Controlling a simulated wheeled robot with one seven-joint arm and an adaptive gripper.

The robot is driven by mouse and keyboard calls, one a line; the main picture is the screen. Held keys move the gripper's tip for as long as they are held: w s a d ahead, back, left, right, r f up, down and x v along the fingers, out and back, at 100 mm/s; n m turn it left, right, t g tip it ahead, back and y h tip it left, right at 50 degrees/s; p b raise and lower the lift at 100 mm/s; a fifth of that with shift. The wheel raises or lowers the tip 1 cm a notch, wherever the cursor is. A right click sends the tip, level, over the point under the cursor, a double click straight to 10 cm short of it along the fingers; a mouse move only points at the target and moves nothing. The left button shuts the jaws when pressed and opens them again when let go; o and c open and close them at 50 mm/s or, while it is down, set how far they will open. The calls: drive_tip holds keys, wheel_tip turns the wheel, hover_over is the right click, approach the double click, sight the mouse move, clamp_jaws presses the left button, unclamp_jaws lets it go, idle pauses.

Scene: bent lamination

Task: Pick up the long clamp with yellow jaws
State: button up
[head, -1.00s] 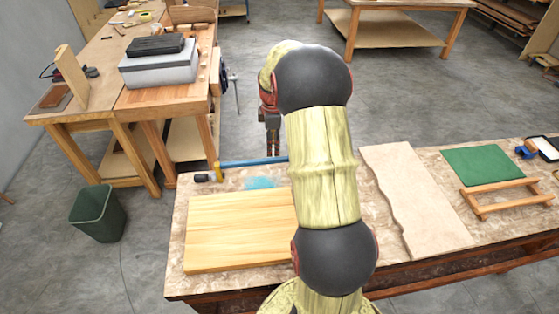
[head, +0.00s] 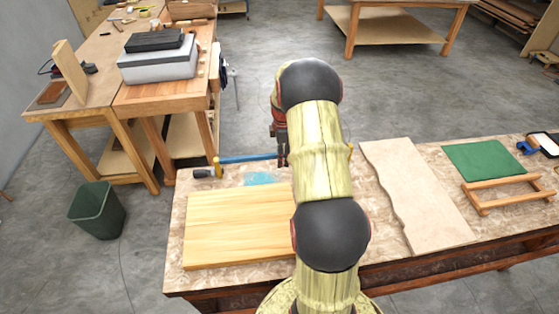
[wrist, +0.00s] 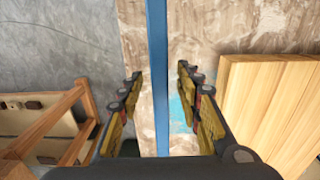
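The long clamp has a blue bar (head: 247,158), a yellow jaw (head: 217,167) and a dark handle (head: 203,173) at its left end. It lies along the far edge of the near table. A yellow bit, likely its other jaw (head: 351,150), shows just right of my arm, which hides the bar's right part. My gripper (head: 282,162) is over the bar. In the wrist view my gripper (wrist: 159,74) is open and empty, with one finger on each side of the blue bar (wrist: 156,35). I cannot tell how far the fingertips are above the table.
A light wooden board (head: 238,228) lies close to the clamp, with a blue patch (head: 262,178) between them. A wavy-edged slab (head: 415,195), a green mat (head: 483,161) and a wooden frame (head: 508,194) lie to the right. A workbench (head: 150,100) stands beyond at left.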

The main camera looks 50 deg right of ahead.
drive_tip(key=c, duration=0.3)
clamp_jaws()
idle(0.4)
